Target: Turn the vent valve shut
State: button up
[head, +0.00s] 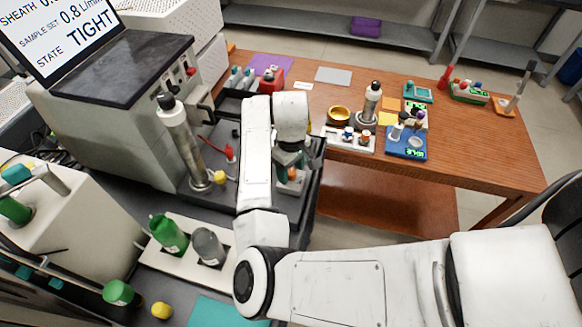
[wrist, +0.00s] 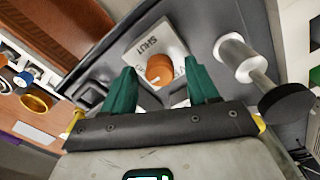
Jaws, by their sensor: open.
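The vent valve is seen as an orange knob (wrist: 159,69) on a light plate (wrist: 150,42) lettered SHUT in the wrist view. The knob also shows in the head view (head: 292,174), partly hidden by my gripper. My gripper (wrist: 160,80) is open, with one green finger on each side of the knob and a visible gap at each side. In the head view my gripper (head: 292,168) points down at the dark deck beside the grey machine. A small pale mark shows on the knob, but I cannot read which way it points.
A steel cylinder with a dark cap (head: 183,140) stands left of my arm, and a similar one (wrist: 242,58) shows close by my right finger in the wrist view. A red clip-like piece (head: 229,152) is on the deck. The wooden table (head: 440,185) holds several small items. A screen reads TIGHT.

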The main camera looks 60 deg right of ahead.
jog(key=c, duration=1)
jog(key=shift+c, duration=0.2)
jog(key=shift+m, duration=0.3)
jog(key=m+p, duration=0.1)
jog(key=m, duration=0.2)
jog(key=m+p, duration=0.1)
jog(key=m, duration=0.8)
jog(key=shift+m, duration=0.3)
jog(key=m, duration=0.4)
jog(key=shift+m, duration=0.3)
